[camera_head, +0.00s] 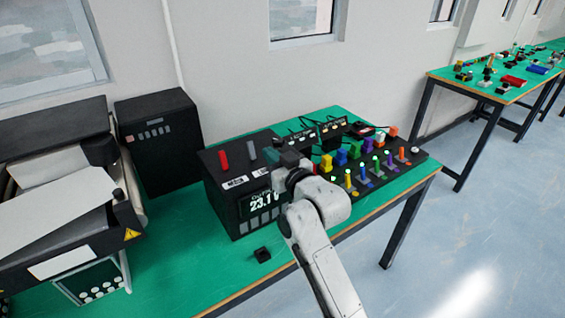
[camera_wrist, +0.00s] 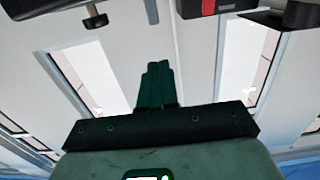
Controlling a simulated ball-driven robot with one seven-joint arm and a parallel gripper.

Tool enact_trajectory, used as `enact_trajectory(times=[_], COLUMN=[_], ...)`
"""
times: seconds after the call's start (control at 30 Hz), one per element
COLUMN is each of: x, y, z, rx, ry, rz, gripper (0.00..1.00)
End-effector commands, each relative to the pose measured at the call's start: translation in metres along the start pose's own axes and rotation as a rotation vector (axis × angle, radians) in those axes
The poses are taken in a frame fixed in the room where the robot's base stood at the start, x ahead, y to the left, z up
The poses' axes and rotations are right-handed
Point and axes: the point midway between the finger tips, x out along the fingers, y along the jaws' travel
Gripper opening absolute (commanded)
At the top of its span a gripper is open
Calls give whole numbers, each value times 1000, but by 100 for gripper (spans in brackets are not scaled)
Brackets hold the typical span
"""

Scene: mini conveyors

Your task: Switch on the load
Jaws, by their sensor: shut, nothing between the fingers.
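A black box with a lit display (camera_head: 264,203) reading about 23.1 stands on the green table, with several grey keys below the display. A red lever (camera_head: 223,160) and a grey lever (camera_head: 251,149) stand upright on its top. I cannot read its labels well enough to tell whether it is the load. My gripper (camera_head: 283,160) is at the box's right end, near the grey lever; whether it touches anything is hidden. In the wrist view my gripper's dark fingers (camera_wrist: 157,84) are together with nothing between them.
A board with several coloured plugs (camera_head: 362,165) lies right of the box. A small black block (camera_head: 262,254) lies in front. A black cabinet (camera_head: 158,135) and a conveyor-like machine (camera_head: 60,190) stand left. Another green table (camera_head: 495,78) stands at the back right.

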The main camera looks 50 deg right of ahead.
Motion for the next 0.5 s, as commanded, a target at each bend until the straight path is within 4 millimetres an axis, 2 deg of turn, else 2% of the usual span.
enact_trajectory(times=[0.2, 0.5], x=[-32, -48], y=[0, 0], z=[-9, -15], rx=[0, 0], ry=[0, 0], rz=[0, 0], gripper=[0, 0])
